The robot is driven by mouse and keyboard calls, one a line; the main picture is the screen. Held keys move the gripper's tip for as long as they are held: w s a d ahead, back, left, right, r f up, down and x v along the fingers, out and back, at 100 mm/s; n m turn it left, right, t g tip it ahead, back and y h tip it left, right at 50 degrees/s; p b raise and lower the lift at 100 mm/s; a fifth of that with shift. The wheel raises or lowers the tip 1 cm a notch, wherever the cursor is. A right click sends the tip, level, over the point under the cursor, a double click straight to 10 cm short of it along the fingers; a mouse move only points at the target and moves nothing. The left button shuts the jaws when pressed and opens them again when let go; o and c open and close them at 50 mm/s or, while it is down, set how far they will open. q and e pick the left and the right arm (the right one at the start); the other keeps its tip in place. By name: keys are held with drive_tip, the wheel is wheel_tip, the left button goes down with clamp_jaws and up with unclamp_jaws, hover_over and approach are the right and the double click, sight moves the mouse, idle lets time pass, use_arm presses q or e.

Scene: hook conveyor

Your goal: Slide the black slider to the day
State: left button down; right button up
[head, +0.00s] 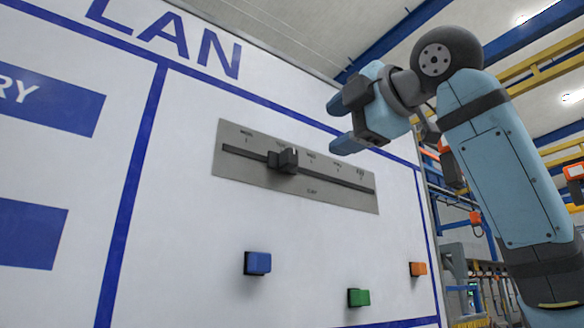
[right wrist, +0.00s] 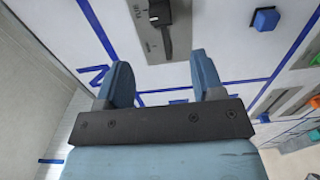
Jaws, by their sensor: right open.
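The black slider (head: 284,161) sits in a dark horizontal slot on a grey plate (head: 232,167) fixed to a white wall board. Small day labels run above the slot, too blurred to read surely. The slider stands under the second label from the left. My right gripper (head: 338,123) is open and empty, up and right of the slider, apart from it. In the right wrist view the open fingers (right wrist: 161,75) point toward the board, and the slider (right wrist: 158,12) shows at the top edge, beyond the fingertips. My left gripper is not in view.
Below the plate, a blue block (head: 257,263), a green block (head: 358,297) and an orange block (head: 417,269) stick out from the board. Blue lines and lettering mark the board (head: 200,250). Racks and beams stand at the right. The space before the plate looks clear.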

sight(295, 156)
drive_tip(key=x, duration=1.3)
drive_tip(key=shift+w+a+p, duration=0.15)
drive_tip(key=shift+w+p, duration=0.05)
drive_tip(key=shift+p, duration=0.2)
drive_tip(key=shift+c, duration=0.4)
clamp_jaws()
